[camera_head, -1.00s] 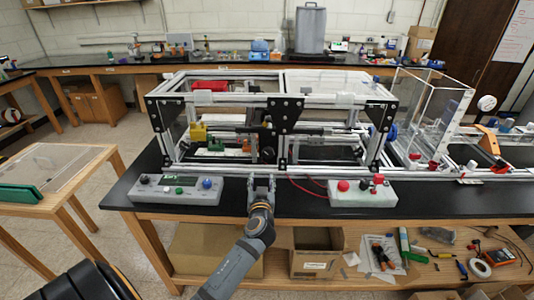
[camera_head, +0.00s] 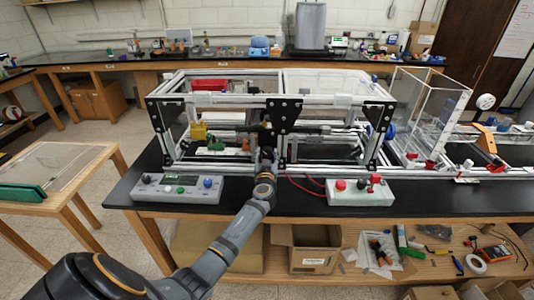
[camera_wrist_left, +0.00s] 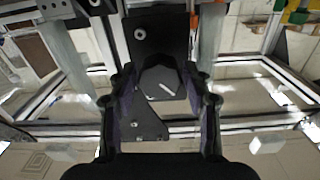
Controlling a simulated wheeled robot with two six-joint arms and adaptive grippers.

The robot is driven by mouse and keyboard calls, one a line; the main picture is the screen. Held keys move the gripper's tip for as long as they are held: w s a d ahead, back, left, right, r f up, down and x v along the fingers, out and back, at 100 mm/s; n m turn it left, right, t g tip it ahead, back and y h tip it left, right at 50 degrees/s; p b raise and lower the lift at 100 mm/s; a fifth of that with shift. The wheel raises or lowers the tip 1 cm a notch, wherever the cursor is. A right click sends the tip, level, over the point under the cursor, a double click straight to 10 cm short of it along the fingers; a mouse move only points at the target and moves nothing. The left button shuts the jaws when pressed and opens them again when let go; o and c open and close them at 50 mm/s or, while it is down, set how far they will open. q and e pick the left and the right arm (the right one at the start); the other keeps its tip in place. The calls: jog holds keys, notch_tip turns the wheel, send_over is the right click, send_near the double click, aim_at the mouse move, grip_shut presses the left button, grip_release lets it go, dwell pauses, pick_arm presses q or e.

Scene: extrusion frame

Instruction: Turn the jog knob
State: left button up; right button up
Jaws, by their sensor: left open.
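A grey control box (camera_head: 178,188) stands on the black bench's front left. It carries a small display, a dark knob (camera_head: 145,179) at its left end and a blue knob (camera_head: 207,183) at its right. I cannot tell which is the jog knob. My left gripper (camera_head: 266,152) is at the front of the extrusion frame (camera_head: 226,171), to the right of the grey box and apart from its knobs. In the left wrist view the gripper (camera_wrist_left: 160,82) is open, with a black plate (camera_wrist_left: 160,50) showing between its fingers.
A white box (camera_head: 360,197) with red and black controls stands on the bench to the right, with red cables beside it. The bench strip between the boxes is mostly clear under my arm. A clear enclosure (camera_head: 428,110) stands farther right.

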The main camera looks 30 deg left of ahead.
pick_arm(q)
jog(key=c, duration=0.9)
jog(key=shift+f+m, duration=0.1)
jog(key=shift+m, duration=0.2)
